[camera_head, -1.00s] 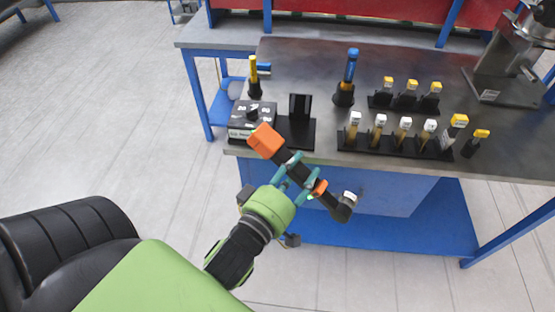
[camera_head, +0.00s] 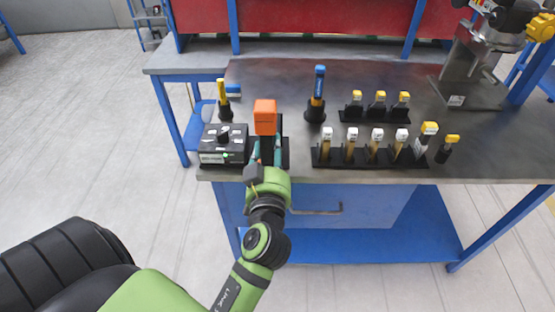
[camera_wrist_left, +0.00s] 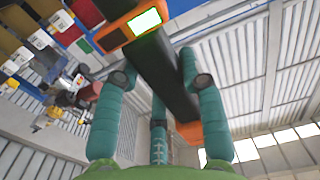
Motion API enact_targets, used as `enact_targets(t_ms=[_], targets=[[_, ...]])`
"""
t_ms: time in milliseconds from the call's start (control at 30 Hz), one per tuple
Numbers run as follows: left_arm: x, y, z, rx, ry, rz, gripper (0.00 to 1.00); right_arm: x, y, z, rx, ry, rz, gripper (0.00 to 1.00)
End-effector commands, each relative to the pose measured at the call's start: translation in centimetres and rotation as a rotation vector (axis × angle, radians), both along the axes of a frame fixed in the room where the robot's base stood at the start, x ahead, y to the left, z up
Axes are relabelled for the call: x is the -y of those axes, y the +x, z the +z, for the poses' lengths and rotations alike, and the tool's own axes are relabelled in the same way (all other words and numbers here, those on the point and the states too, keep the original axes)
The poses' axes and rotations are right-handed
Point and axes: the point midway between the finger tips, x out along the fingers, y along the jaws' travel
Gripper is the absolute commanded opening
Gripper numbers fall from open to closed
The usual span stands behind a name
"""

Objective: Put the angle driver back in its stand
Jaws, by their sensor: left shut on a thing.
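The angle driver is a black tool with an orange end (camera_head: 265,117). It is upright in the head view, orange end at the top. My left gripper (camera_head: 266,155) is shut on its black body, which shows between the teal fingers in the left wrist view (camera_wrist_left: 165,75). The orange end there carries a small lit screen. The black stand (camera_head: 285,153) is at the table's front left, mostly hidden behind the driver and gripper. I cannot tell whether the driver touches the stand. My right gripper is not in view.
A black and grey box with a knob (camera_head: 223,146) stands close left of the stand. A blue-topped tool (camera_head: 317,95) and a yellow-handled one (camera_head: 224,100) stand behind. The table's front edge runs just below the gripper.

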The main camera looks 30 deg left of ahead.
Motion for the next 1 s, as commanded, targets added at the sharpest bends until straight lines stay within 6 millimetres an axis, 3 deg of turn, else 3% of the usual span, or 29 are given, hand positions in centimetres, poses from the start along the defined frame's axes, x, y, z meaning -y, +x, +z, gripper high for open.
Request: enact_targets(t_ms=[633, 1000], targets=[[-3.0, 4.9, 0.8, 0.009, 0.01, -0.001, 0.0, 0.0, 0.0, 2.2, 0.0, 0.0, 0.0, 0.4], [-3.0, 4.8, 0.7, 0.01, 0.007, -0.001, 0.0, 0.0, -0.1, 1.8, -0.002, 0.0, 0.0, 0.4]])
